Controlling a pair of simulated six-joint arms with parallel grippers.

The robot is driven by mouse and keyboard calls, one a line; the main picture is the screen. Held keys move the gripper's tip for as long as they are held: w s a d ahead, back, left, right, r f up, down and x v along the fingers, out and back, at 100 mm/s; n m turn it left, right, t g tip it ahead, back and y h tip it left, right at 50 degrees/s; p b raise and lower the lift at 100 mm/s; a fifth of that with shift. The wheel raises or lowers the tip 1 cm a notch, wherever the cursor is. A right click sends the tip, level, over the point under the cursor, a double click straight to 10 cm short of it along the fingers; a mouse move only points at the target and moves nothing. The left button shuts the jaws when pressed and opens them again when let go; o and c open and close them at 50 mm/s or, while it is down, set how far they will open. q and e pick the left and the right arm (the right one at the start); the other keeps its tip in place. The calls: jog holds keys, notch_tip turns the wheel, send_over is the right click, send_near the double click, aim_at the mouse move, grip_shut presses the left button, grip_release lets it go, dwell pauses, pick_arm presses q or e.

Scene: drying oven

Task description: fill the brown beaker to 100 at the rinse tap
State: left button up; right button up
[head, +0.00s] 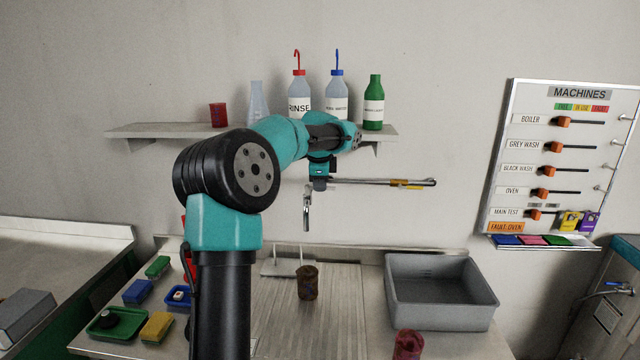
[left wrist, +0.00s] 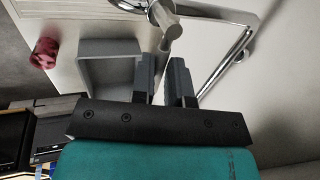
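The brown beaker (head: 308,284) stands upright on the metal counter, apart from my gripper; its fill level cannot be read. The chrome tap spout (head: 307,208) hangs above and behind it, and chrome tap parts (left wrist: 166,24) show beyond my fingertips in the left wrist view. My left gripper (head: 320,186) points down beside the tap, well above the beaker. In the left wrist view its two fingers (left wrist: 164,72) are apart with nothing between them. My left arm covers part of the shelf and counter. My right gripper is not in view.
A grey basin (head: 441,312) stands on the right of the counter, with a red beaker (head: 408,344) in front. Sponges and trays (head: 118,323) lie at the left. A wall shelf (head: 160,131) holds bottles. A horizontal bar (head: 385,182) runs right of my gripper.

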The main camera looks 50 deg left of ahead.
pick_arm(q)
grip_shut()
jog(key=shift+s+d+m+t+h, duration=0.2)
jog(key=shift+s+m, duration=0.1)
jog(key=shift+m, duration=0.6)
jog(key=shift+s+d+m+t+h, duration=0.1)
jog(key=shift+s+m+h, duration=0.15)
jog(key=shift+m, duration=0.65)
jog(key=shift+s, duration=0.1)
jog(key=m, duration=0.2)
jog(key=shift+s+f+m+h, duration=0.1)
jog(key=shift+s+m+h, duration=0.2)
jog(key=shift+s+h, duration=0.05)
jog(key=shift+d, duration=0.1)
